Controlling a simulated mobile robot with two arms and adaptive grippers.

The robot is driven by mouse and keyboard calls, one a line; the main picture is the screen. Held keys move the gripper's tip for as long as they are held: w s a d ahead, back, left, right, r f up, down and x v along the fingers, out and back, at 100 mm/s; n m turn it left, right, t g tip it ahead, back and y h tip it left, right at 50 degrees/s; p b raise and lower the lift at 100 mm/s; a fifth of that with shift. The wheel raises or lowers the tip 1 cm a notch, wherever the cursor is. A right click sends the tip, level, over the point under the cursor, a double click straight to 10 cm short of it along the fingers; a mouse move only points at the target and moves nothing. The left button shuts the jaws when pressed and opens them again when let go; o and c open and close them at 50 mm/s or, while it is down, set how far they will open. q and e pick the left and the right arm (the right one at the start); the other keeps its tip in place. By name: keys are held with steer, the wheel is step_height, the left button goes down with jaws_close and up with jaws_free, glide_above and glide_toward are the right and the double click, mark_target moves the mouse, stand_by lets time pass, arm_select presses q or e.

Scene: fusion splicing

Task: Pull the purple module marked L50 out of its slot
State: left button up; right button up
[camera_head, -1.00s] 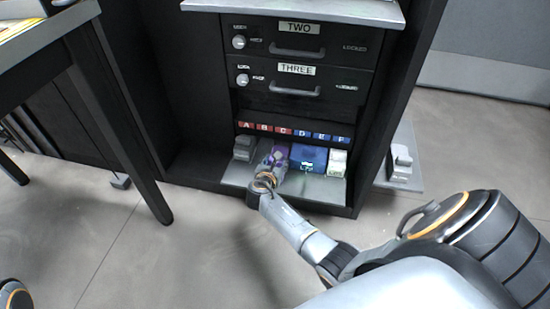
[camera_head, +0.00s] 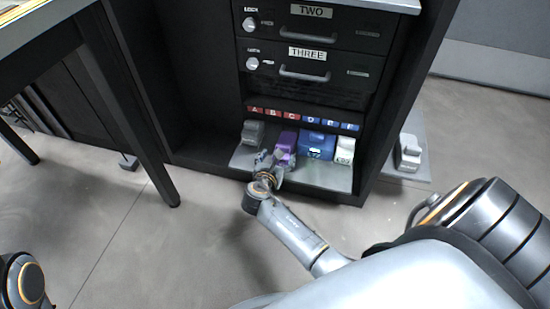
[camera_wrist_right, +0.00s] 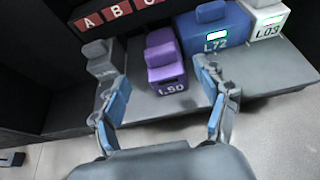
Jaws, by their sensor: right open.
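The purple module (camera_wrist_right: 166,66) marked L50 sits on a grey shelf (camera_wrist_right: 255,82) beneath the letter labels; it also shows in the head view (camera_head: 286,146). My right gripper (camera_wrist_right: 165,92) is open and empty in front of it. Its two blue-padded fingers stand to either side, and the module lies ahead between them, apart from both pads. My left gripper is not in view; only part of my left arm shows at the lower left corner.
A blue module (camera_wrist_right: 214,34) marked L72 stands right of the purple one, then a white module (camera_wrist_right: 264,18) marked L03. A grey module (camera_wrist_right: 103,62) is on the left. Drawers (camera_head: 310,60) are above. A dark table leg (camera_head: 140,130) stands left.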

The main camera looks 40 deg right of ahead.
steer(key=shift+v, duration=1.65)
